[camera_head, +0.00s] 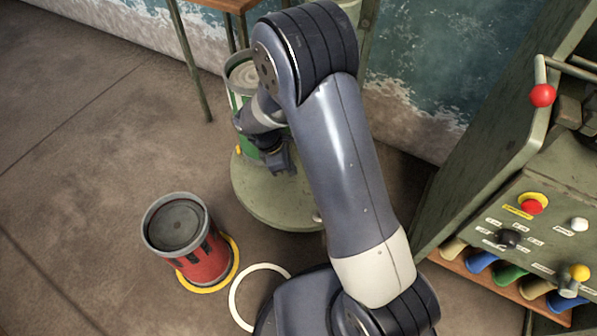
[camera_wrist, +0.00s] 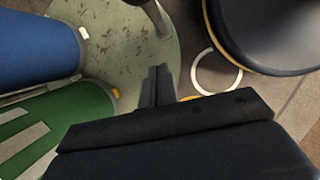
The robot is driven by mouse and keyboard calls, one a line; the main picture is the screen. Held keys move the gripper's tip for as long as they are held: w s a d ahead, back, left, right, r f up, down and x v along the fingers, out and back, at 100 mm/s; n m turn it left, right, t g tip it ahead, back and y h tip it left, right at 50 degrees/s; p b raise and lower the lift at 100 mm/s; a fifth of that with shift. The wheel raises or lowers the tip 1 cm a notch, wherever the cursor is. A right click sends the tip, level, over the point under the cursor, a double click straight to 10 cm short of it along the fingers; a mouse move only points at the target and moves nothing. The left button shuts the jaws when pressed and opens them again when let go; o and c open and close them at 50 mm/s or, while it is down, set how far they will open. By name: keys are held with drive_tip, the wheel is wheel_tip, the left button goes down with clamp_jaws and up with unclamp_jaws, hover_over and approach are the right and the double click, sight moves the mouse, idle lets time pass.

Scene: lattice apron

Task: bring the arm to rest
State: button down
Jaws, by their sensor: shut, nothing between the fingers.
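My gripper (camera_head: 281,163) hangs from the bent arm over the round green platform (camera_head: 262,207), close beside a green canister (camera_head: 236,100) standing on it. In the wrist view its two fingers (camera_wrist: 158,86) are together with nothing between them. That view also shows the green canister (camera_wrist: 62,122) with white marks at lower left, and a blue canister (camera_wrist: 38,48) above it. The blue canister is not visible in the head view. The arm hides part of the platform and the green canister.
A red canister (camera_head: 199,252) stands inside a yellow ring (camera_head: 233,266) on the floor. An empty white ring (camera_head: 239,296) lies nearby. A green control console (camera_head: 535,238) with knobs and a red-ball lever (camera_head: 542,95) stands at right. The floor at left is clear.

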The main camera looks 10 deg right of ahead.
drive_tip(key=shift+v, duration=1.1)
drive_tip(key=shift+f, duration=0.1)
drive_tip(key=d+f+b, duration=0.2)
drive_tip(key=d+f, duration=0.5)
drive_tip(key=f, duration=0.2)
drive_tip(key=shift+s+d, duration=0.25)
drive_tip(key=shift+d, duration=0.05)
